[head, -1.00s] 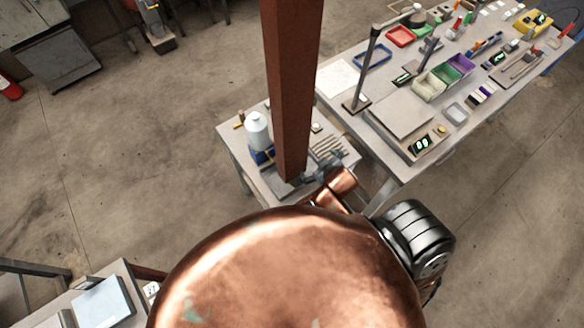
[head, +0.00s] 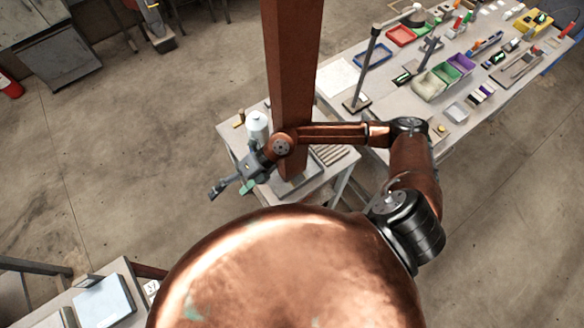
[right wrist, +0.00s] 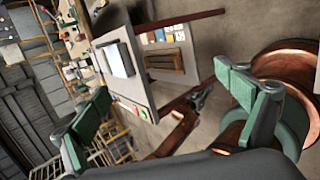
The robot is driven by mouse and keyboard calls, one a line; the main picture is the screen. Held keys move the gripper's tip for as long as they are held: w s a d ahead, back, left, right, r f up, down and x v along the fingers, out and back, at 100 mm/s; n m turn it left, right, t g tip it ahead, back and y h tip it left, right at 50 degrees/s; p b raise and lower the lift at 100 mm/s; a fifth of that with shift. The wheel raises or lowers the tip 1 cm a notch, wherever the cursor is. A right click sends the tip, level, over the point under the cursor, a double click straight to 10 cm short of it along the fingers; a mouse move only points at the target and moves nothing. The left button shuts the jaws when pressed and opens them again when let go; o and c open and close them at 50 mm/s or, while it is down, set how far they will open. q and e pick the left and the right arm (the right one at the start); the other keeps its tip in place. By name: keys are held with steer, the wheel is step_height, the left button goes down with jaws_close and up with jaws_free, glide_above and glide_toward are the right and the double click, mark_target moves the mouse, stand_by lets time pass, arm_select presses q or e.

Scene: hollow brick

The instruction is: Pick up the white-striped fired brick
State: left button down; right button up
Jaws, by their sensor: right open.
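I cannot make out the white-striped fired brick for sure in either view. My right gripper (head: 230,189) is open and empty in the head view, in the air left of the small table. Its two green-padded fingers stand wide apart in the right wrist view (right wrist: 165,94), with nothing between them. Beyond them, that view shows a table (right wrist: 150,92) with brown bar-like pieces (right wrist: 165,62) and several small coloured pieces (right wrist: 163,35), too small to identify. A copper arm with a small dark end (right wrist: 199,97), probably my left gripper, shows there; its jaws are unclear.
The small table (head: 228,135) holds a white bottle (head: 257,128) and a row of thin bars (head: 332,154). A long workbench (head: 385,150) with bins stands at the upper right. A pale panel (head: 103,302) lies on a table at lower left. Open floor lies between.

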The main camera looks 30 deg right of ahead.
mark_target(291, 164)
steer(key=w+d+f+h, duration=0.1)
steer(key=d+f+h, duration=0.1)
steer(key=d, duration=0.3)
steer(key=d+f+h, duration=0.2)
steer(key=d+f, duration=0.1)
steer(key=d, duration=0.2)
steer(key=w+d+f+h, duration=0.1)
steer(key=d+f+h, duration=0.1)
steer(key=d, duration=0.3)
steer(key=shift+w+f+n+g, duration=0.15)
steer(key=shift+w+n+g, duration=0.15)
steer(key=shift+w, duration=0.05)
steer(key=d+h, duration=0.1)
steer(key=d, duration=0.2)
steer(key=w+d+h, duration=0.1)
steer(key=d, duration=0.2)
steer(key=d+f+h, duration=0.1)
steer(key=d, duration=0.3)
steer(key=shift+w+d+h, duration=0.1)
steer(key=shift+w+h, duration=0.25)
steer(key=shift+h, duration=0.05)
steer(key=f, duration=0.2)
steer(key=f+p, duration=0.1)
steer(key=f, duration=0.3)
steer(key=shift+d+f, duration=0.3)
steer(key=shift+f, duration=0.05)
steer(key=shift+f+p, duration=0.3)
steer(key=shift+f, duration=0.2)
steer(key=shift+c, duration=0.7)
steer(key=c, duration=1.5)
